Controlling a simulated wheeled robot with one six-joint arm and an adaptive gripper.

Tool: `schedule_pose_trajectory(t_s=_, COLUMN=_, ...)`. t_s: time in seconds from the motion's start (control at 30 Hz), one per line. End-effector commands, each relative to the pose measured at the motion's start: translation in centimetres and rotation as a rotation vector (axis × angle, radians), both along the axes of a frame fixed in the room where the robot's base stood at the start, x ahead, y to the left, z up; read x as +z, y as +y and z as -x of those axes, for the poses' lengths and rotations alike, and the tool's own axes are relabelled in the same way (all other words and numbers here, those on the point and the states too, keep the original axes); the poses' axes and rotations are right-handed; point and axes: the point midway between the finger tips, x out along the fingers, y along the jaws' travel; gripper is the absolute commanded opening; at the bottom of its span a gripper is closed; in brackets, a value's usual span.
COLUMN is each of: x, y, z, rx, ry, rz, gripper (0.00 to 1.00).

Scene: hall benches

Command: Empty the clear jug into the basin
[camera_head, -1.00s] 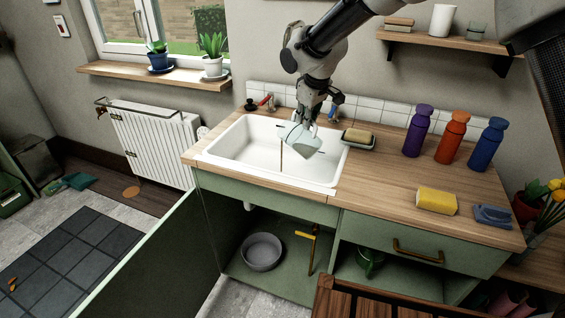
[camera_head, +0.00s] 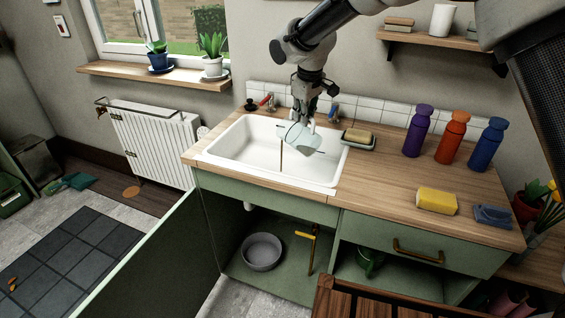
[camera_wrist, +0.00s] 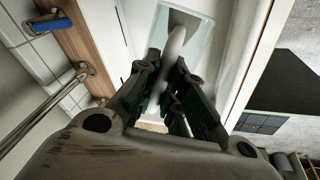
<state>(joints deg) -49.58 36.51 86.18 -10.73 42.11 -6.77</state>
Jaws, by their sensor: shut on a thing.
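The clear jug (camera_head: 298,137) is tilted over the white basin (camera_head: 225,146), its mouth to the lower left. A thin brown stream (camera_head: 282,158) falls from its lip into the basin. My gripper (camera_head: 306,116) is above the jug and shut on it. In the wrist view my gripper (camera_wrist: 166,75) closes around the pale handle, with the clear jug wall (camera_wrist: 196,38) beyond. How much liquid is left inside is not clear.
A sponge on a dish (camera_head: 357,138) sits just right of the basin. Taps (camera_head: 333,112) stand behind it. The cupboard door below stands open.

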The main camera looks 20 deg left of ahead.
Motion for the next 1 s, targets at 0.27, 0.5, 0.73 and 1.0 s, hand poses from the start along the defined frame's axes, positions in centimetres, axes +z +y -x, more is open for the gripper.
schedule_pose_trajectory(t_s=0.27, x=0.3, y=0.3, z=-0.1, rx=0.000, ry=0.013, rz=0.027, gripper=0.00)
schedule_pose_trajectory(t_s=0.5, x=-0.2, y=-0.5, z=0.2, rx=0.000, ry=-0.009, rz=-0.022, gripper=0.00)
schedule_pose_trajectory(t_s=0.73, x=-1.2, y=-1.5, z=0.7, rx=0.000, ry=-0.058, rz=-0.122, gripper=0.00)
schedule_pose_trajectory(t_s=1.0, x=-3.5, y=-3.4, z=1.6, rx=-0.001, ry=-0.138, rz=-0.294, gripper=0.00)
